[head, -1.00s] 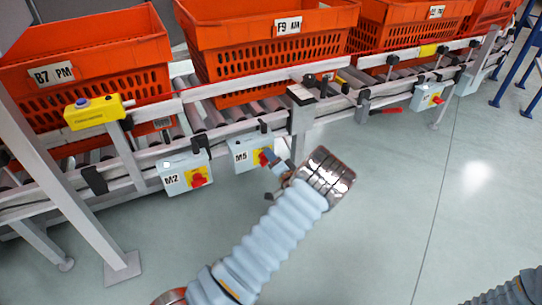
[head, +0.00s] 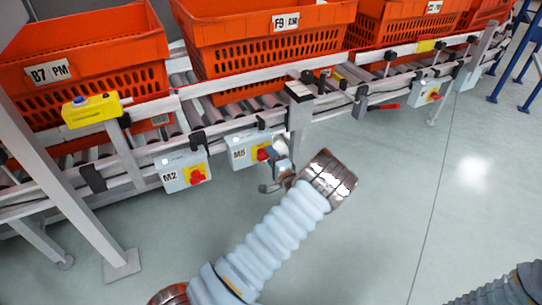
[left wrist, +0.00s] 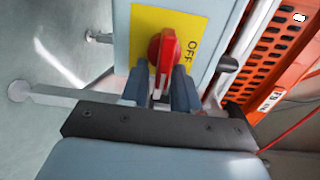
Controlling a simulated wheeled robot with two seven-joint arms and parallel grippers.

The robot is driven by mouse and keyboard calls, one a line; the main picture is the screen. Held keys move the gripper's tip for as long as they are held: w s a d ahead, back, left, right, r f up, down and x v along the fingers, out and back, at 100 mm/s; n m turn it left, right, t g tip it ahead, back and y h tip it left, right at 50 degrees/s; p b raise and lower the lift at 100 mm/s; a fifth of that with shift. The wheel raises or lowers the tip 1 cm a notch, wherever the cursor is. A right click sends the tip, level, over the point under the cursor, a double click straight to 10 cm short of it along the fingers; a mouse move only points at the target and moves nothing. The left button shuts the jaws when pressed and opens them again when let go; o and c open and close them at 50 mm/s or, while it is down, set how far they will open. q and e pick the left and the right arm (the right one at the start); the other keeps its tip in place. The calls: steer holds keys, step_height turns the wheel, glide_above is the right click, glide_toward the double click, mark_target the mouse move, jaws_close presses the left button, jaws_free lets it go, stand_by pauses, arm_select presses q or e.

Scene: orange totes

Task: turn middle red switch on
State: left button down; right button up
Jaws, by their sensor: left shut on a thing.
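The middle switch box (head: 239,153), labelled M5, hangs on the conveyor's front rail. Its red switch (head: 263,154) sits on a yellow plate. My left gripper (head: 274,156) is at this switch, coming from the lower right. In the left wrist view the red knob (left wrist: 166,50) stands upright in the picture, with the word OFF on the yellow plate (left wrist: 147,24) to its right. The left gripper's two dark fingers (left wrist: 160,88) are shut on the knob's near part. My right gripper is out of view; only part of the right arm shows at bottom right.
A second box (head: 180,172), labelled M2, hangs to the left, and another switch box (head: 425,92) is far right. Orange totes (head: 262,45) stand on the roller conveyor. A grey post (head: 60,165) is at left.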

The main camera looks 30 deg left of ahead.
arm_select(q)
steer(key=shift+s+f, duration=0.25)
steer(key=c, duration=1.2)
jaws_free()
steer(key=shift+o, duration=0.2)
steer(key=shift+r, duration=0.1)
steer(key=shift+w, duration=0.1)
steer(key=shift+r, duration=0.1)
steer(key=p+v, duration=0.1)
steer(key=v, duration=1.2)
steer(key=shift+d, duration=0.35)
